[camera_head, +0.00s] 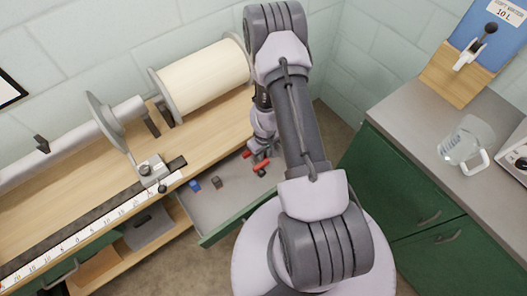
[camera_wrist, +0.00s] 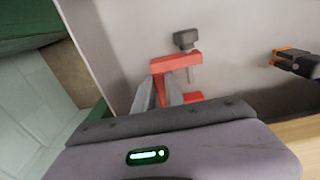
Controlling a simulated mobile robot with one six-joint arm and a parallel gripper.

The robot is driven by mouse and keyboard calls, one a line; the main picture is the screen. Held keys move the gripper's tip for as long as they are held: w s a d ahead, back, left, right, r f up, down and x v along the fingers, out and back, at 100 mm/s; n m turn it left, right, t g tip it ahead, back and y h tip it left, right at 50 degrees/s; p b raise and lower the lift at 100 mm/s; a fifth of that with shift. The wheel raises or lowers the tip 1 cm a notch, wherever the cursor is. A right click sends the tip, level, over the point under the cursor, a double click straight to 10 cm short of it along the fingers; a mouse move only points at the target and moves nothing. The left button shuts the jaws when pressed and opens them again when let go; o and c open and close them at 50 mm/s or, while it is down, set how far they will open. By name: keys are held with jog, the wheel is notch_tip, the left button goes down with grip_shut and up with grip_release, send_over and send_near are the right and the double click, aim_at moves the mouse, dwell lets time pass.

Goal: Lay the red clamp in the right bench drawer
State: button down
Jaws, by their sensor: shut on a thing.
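The red clamp (camera_head: 261,168) has a red frame and a dark grey screw knob. In the wrist view the red clamp (camera_wrist: 178,64) sits between the finger ends of my gripper (camera_wrist: 160,92), which is shut on it. In the head view my gripper (camera_head: 258,158) is at the right part of the right bench drawer (camera_head: 213,234). The drawer is pulled open, with a green front and a grey inside. The clamp appears within the drawer's outline; I cannot tell whether it touches the floor. My arm hides the drawer's right end.
An orange and black tool (camera_wrist: 296,62) lies at the right in the wrist view. The wooden bench (camera_head: 212,125) bears a large roll (camera_head: 203,77). The drawer's middle is bare.

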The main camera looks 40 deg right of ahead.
jog(key=shift+f, duration=0.2)
jog(key=shift+f, duration=0.15)
jog(key=c, duration=1.4)
grip_release()
jog(key=shift+r, duration=0.2)
